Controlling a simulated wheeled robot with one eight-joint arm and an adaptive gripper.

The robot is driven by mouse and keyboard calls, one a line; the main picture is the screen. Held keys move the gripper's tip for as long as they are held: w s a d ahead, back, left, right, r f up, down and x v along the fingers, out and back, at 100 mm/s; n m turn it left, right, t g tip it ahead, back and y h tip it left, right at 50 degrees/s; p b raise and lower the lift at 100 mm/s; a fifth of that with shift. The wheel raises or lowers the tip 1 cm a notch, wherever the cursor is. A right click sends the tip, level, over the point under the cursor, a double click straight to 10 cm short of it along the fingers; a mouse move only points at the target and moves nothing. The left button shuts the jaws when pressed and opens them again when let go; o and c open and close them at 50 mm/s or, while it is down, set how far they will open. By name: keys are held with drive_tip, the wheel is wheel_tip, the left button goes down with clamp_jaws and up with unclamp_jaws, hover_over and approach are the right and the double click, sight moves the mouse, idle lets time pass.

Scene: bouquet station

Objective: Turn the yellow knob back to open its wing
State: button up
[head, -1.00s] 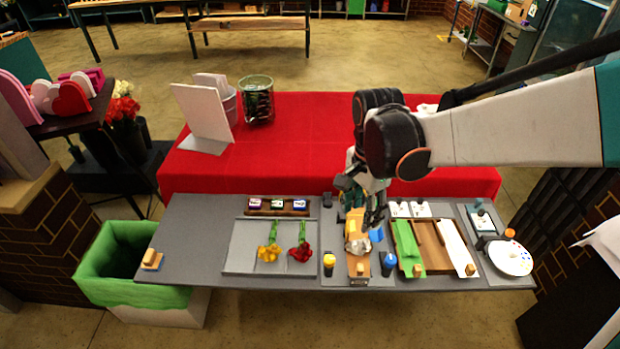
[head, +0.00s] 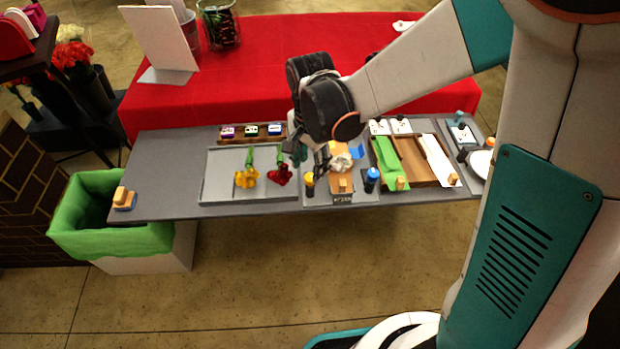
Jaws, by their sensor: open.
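The yellow knob (head: 309,179) has a dark body and stands at the left edge of the small wrapping station on the grey table. A yellow-orange wing (head: 338,148) shows at the back of the station, partly hidden by my gripper. A blue wing (head: 357,152) lies to its right, and a blue knob (head: 372,176) stands at the right edge. A crumpled pale bundle (head: 341,163) rests on the brown middle board. My gripper (head: 311,163) is open, pointing down just behind the yellow knob. Whether it touches the knob cannot be told.
A grey tray (head: 222,190) with a yellow flower and a red flower lies to the left. Green and white strips on a wooden rack (head: 412,160) stand to the right. A green-lined bin (head: 110,240) is at the table's left end.

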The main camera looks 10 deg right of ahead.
sight(310, 177)
drive_tip(key=shift+f+b, duration=1.1)
drive_tip(key=shift+f, duration=1)
drive_tip(key=c, duration=1.1)
